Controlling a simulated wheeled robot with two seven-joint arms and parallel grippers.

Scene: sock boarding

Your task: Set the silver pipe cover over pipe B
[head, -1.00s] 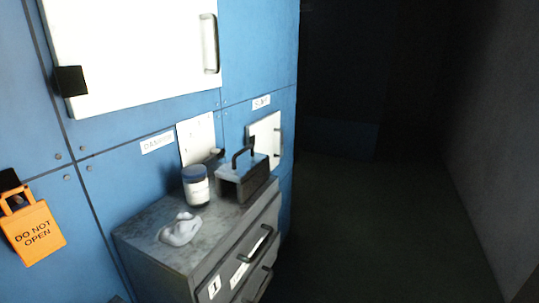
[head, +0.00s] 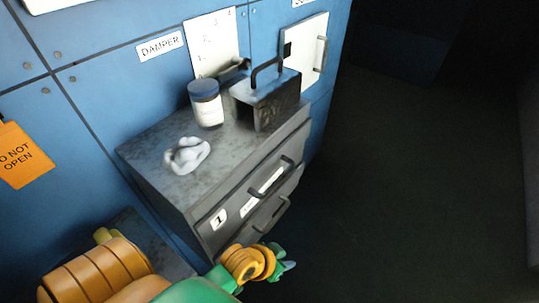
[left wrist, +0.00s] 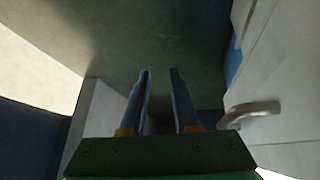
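A dark grey, open-ended metal cover with a black loop handle (head: 264,97) stands on top of the grey cabinet; it looks like the pipe cover. No pipe marked B can be made out. My left gripper (head: 284,266) is low in front of the cabinet's drawers, below and apart from the cover. In the left wrist view its two fingers (left wrist: 160,76) are apart with nothing between them. My right gripper is not in view.
On the cabinet (head: 150,147) are a blue-lidded jar (head: 206,104), beside the cover, and a crumpled pale cloth (head: 188,155). Drawer handles (head: 270,181) stick out in front. An orange tag (head: 20,155) hangs on the blue wall. The floor at right is dark and clear.

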